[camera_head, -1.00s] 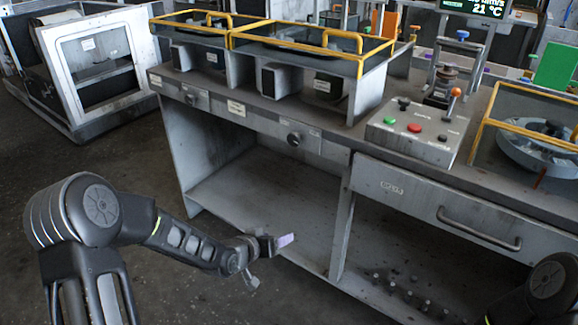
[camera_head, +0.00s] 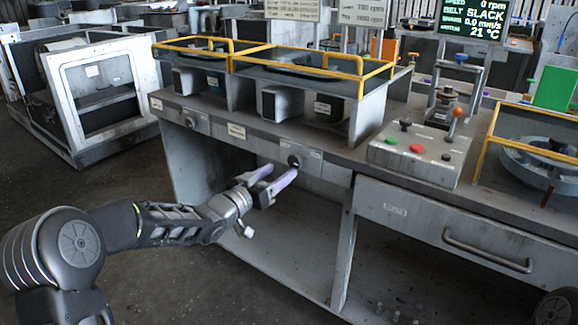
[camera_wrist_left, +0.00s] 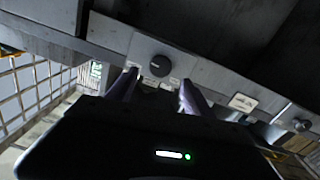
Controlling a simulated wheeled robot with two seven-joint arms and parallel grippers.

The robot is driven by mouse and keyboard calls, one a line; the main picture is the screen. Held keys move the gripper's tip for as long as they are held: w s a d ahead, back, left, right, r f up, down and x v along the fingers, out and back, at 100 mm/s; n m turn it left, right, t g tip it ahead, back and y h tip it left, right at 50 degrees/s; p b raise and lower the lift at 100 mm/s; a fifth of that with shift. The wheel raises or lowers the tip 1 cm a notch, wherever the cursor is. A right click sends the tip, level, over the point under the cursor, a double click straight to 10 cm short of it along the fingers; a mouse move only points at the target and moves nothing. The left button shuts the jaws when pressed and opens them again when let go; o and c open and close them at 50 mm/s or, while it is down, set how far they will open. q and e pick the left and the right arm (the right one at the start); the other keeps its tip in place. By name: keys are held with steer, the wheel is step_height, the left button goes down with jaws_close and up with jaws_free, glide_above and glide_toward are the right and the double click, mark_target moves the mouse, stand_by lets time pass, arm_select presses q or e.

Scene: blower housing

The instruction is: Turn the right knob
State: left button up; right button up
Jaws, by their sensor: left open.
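The right knob (camera_head: 294,161) is a small dark round knob on a pale plate on the bench's front panel. The left knob (camera_head: 190,122) sits farther left on the same panel. My left gripper (camera_head: 281,174) is open, its two purple fingers pointing at the right knob from the front left. In the left wrist view the right knob (camera_wrist_left: 160,66) shows just beyond and between the fingertips (camera_wrist_left: 157,82), with nothing held. The left knob (camera_wrist_left: 301,124) shows at the right edge there. Whether a fingertip touches the right knob I cannot tell. My right gripper is out of view.
A control box (camera_head: 420,153) with green and red buttons stands on the bench top to the right. Below it is a drawer with a bar handle (camera_head: 487,250). Yellow guard rails (camera_head: 300,68) run above the panel. The floor in front is open.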

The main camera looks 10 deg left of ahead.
mark_target(293, 162)
arm_select(q)
steer(key=x, duration=0.5)
steer(key=shift+w, duration=0.35)
steer(key=shift+c, duration=0.6)
jaws_close()
